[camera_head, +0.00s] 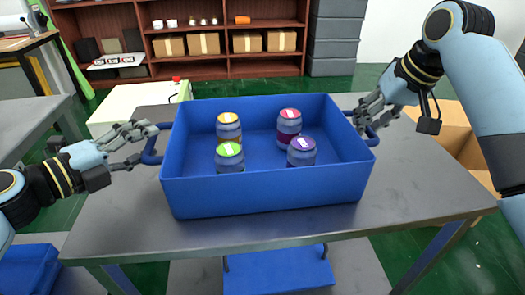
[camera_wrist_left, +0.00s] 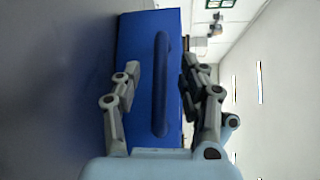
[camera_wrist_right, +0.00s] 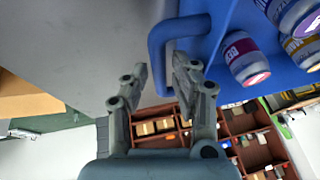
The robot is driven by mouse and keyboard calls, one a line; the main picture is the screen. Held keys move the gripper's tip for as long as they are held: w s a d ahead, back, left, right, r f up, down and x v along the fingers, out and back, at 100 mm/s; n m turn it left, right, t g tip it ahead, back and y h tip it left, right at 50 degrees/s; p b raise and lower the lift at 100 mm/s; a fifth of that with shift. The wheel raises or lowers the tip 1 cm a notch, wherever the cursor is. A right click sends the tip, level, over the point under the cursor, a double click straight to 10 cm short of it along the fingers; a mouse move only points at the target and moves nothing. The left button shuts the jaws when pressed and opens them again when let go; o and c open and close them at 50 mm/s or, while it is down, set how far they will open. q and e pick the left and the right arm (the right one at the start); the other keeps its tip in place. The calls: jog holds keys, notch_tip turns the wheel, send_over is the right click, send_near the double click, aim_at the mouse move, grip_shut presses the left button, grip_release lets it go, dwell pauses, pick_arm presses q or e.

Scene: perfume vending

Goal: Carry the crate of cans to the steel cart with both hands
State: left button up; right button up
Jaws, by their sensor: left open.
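The blue crate (camera_head: 265,193) stands on the dark grey table and holds several jar-like cans with coloured lids, among them a green-lidded can (camera_head: 229,157) and a purple-lidded can (camera_head: 302,152). My left gripper (camera_head: 146,145) is at the crate's left handle (camera_head: 152,158). In the left wrist view its open fingers (camera_wrist_left: 160,85) straddle the handle bar (camera_wrist_left: 161,90) with gaps on both sides. My right gripper (camera_head: 365,115) is at the right handle (camera_head: 366,130). In the right wrist view the handle bar (camera_wrist_right: 158,50) lies between its fingers (camera_wrist_right: 160,65); whether they grip it is unclear.
The table top (camera_head: 260,231) is bare in front of the crate. A white box (camera_head: 130,104) stands behind it at left. A cardboard box (camera_head: 440,140) is at the right, beyond the table. A brown shelf (camera_head: 190,45) with boxes stands at the back.

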pick_arm(q)
jog(key=shift+x, duration=1.2)
pick_arm(e)
jog(key=shift+x, duration=1.2)
pick_arm(q)
jog(key=shift+c, duration=0.3)
pick_arm(e)
jog(key=shift+c, duration=0.3)
pick_arm(q)
jog(key=c, duration=0.5)
pick_arm(e)
jog(key=c, duration=0.5)
pick_arm(q)
grip_shut()
jog(key=shift+a+f, duration=0.1)
pick_arm(e)
jog(key=shift+r, duration=0.1)
